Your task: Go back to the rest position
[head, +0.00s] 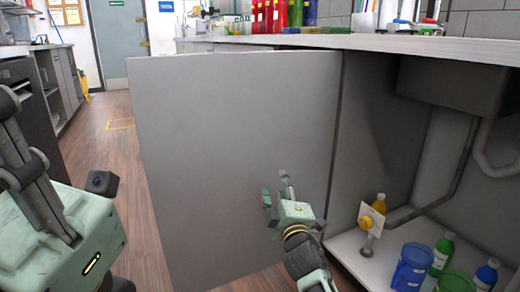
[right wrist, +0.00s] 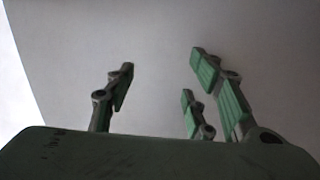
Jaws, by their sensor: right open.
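My right gripper (head: 276,196) is in front of the grey cabinet door (head: 225,140), near the door's right side in the head view. In the right wrist view its green-padded fingers (right wrist: 160,88) are spread apart with nothing between them. The pale door panel (right wrist: 150,40) fills the view beyond the fingers. Whether a fingertip touches the door I cannot tell. My left arm shows at the left edge of the head view, but its gripper fingers are not seen.
Colourful bottles (head: 270,14) stand on the counter.

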